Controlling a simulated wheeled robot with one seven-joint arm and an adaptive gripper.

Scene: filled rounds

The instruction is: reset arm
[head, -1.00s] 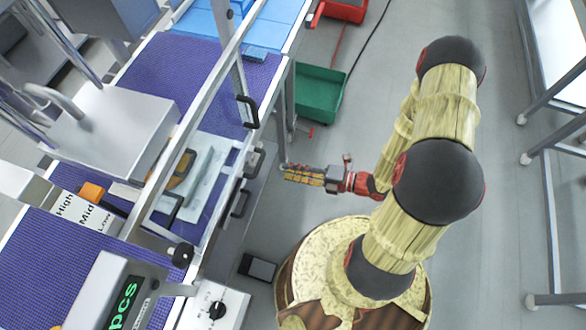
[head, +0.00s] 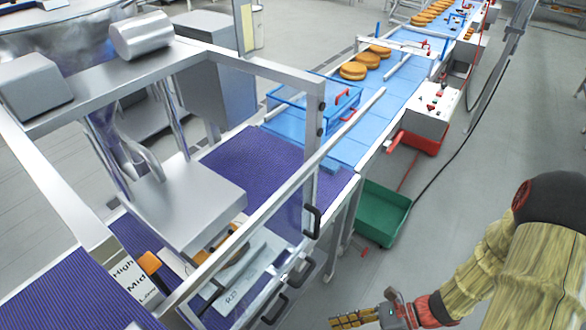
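My arm (head: 545,240) shows at the lower right of the head view, with a black joint and yellowish, wood-like links. It bends down and to the left. My gripper (head: 350,321), with yellow fingers, points left near the bottom edge, over the floor beside the machine. The fingers look close together, but the view is too small to tell whether they are parted. I see nothing held in them.
A machine with a metal frame and a clear door (head: 285,235) stands left of my gripper. A green bin (head: 383,213) and a red bin (head: 425,138) sit by the blue conveyor (head: 345,150), which carries round brown items (head: 353,71). Grey floor is open to the right.

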